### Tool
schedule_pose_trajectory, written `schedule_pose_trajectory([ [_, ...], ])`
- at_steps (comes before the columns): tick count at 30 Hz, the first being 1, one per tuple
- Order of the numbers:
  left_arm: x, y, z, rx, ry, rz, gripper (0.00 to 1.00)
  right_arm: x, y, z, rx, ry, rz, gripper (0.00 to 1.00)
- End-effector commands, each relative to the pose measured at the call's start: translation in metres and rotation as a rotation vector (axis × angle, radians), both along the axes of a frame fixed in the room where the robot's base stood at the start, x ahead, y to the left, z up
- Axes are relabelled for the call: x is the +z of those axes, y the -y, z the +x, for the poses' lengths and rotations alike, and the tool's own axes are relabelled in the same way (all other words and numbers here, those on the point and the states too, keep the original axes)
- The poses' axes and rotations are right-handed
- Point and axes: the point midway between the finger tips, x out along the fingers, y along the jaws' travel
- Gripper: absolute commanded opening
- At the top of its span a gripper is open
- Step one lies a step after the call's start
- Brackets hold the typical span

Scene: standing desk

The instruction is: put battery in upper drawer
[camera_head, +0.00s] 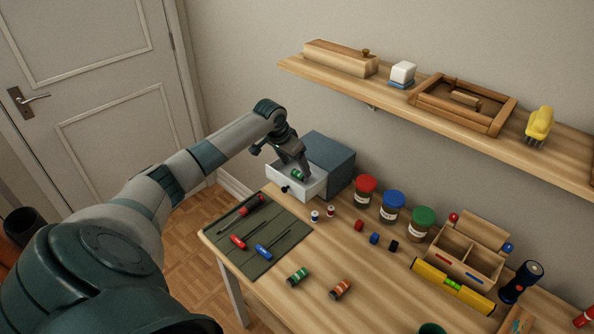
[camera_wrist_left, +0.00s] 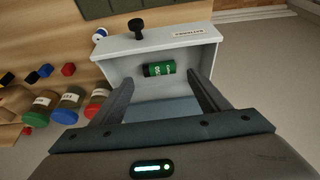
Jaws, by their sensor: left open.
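A green battery (camera_head: 298,174) lies in the pulled-out white drawer (camera_head: 314,189) of the small blue-grey cabinet (camera_head: 332,158). The battery (camera_wrist_left: 159,69) lies on the drawer floor in the left wrist view, close to the drawer's front wall (camera_wrist_left: 157,44) with its dark knob. My left gripper (camera_head: 296,166) is over the drawer. In the left wrist view its fingers (camera_wrist_left: 160,80) are spread wide, one to each side of the battery and apart from it. Another green battery (camera_head: 298,276) and an orange battery (camera_head: 341,289) lie on the desk. My right gripper is out of view.
A dark mat (camera_head: 277,254) with screwdrivers lies left of the loose batteries. Jars with red, blue and green lids (camera_head: 393,206) stand right of the cabinet. A wooden organizer (camera_head: 466,250) and yellow level (camera_head: 452,287) are farther right. A shelf (camera_head: 440,112) hangs above.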

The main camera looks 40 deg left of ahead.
Motion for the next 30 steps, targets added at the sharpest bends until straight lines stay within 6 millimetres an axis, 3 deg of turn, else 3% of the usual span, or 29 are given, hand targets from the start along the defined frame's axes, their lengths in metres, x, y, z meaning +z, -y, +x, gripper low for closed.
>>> schedule_pose_trajectory([
  [6, 0.037, -0.001, -0.015, 0.0, 0.004, 0.002, 0.69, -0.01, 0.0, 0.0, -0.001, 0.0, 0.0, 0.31],
  [13, 0.064, -0.001, -0.026, -0.001, 0.002, 0.001, 0.69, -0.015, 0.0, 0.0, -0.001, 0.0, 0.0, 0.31],
  [30, 0.072, -0.001, -0.029, 0.0, 0.001, 0.0, 0.69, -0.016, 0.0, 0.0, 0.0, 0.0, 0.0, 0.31],
])
